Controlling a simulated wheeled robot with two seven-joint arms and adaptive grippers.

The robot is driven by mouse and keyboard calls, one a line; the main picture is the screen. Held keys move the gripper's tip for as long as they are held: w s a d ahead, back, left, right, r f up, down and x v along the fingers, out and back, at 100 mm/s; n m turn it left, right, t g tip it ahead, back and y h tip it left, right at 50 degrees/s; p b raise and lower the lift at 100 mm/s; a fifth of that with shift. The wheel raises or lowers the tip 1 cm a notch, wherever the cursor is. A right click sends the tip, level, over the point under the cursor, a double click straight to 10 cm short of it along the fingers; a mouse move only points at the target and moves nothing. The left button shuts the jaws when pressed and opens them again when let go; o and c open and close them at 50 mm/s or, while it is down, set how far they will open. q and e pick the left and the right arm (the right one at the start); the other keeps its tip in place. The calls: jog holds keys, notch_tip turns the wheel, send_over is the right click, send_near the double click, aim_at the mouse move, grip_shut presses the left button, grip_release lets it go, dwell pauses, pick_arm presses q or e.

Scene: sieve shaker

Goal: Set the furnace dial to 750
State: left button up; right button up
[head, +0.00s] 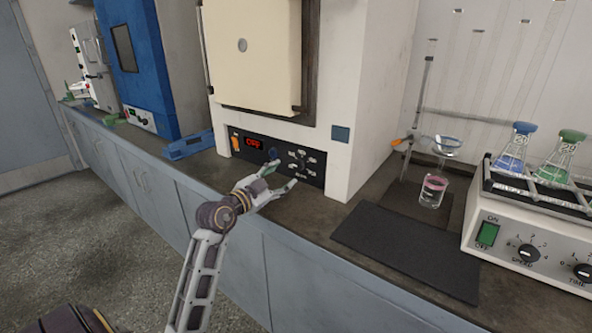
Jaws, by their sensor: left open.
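The furnace (350,75) is a large white box on the counter with a closed cream door (255,45). Its black control panel (318,178) has an orange switch (235,142) and a red display (254,143) that seems to read OFF. A small dark blue round part (273,153) sits right of the display. Further right, a dark dial (298,160) has pale marks around it; its setting is too small to read. My left gripper (281,177) is open and empty, just in front of the panel below the dial. I cannot tell whether it touches the panel. My right gripper is out of view.
A blue oven (150,60) and a blue flat object (188,145) stand left along the counter. Right are a dark mat (405,250), a beaker (433,190), a stand with an orange clamp (403,143) and a shaker (500,225) holding flasks.

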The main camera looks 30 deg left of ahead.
aim_at(297, 166)
pick_arm(q)
jog(key=shift+w, duration=0.45)
jog(key=shift+w+d+b, duration=0.2)
jog(key=shift+w+b, duration=0.5)
jog(key=shift+w, duration=1.55)
jog(key=shift+w+d+b, duration=0.15)
jog(key=shift+w+b, duration=0.25)
jog(key=shift+w, duration=1.1)
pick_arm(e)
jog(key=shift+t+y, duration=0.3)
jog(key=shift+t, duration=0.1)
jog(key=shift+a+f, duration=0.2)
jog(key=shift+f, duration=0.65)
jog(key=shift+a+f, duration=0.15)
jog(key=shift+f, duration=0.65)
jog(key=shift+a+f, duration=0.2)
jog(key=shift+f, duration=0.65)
pick_arm(q)
jog(key=shift+c, duration=0.4)
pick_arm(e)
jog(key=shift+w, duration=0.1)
pick_arm(q)
jog(key=c, duration=1)
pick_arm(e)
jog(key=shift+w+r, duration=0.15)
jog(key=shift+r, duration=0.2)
